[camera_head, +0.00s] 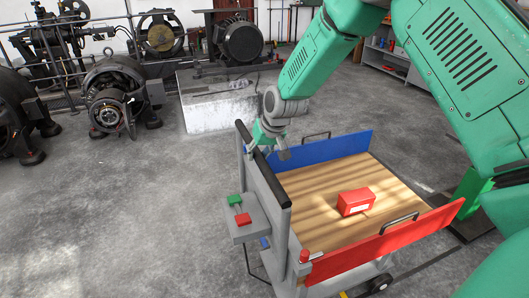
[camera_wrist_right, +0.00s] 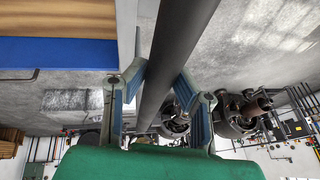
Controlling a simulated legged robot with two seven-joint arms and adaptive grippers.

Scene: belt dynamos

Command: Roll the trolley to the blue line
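The trolley (camera_head: 300,191) has a wooden deck, a blue far side board (camera_head: 348,144), a red near side board (camera_head: 385,240) and a dark handle bar (camera_head: 272,180) at its left end. My right gripper (camera_head: 268,150) is at the far part of this bar. In the right wrist view the dark bar (camera_wrist_right: 178,50) runs between the two blue-padded fingers of the gripper (camera_wrist_right: 158,85), with gaps showing beside it; the fingers look open. A red box (camera_head: 355,201) lies on the deck. My left gripper is not in view. I see no blue line on the floor.
A small grey panel (camera_head: 250,229) with green and red blocks is on the trolley's handle end. Old dynamos (camera_head: 112,95) and a concrete plinth (camera_head: 215,108) with a motor (camera_head: 239,42) stand behind. The grey floor (camera_head: 110,220) at the left is clear.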

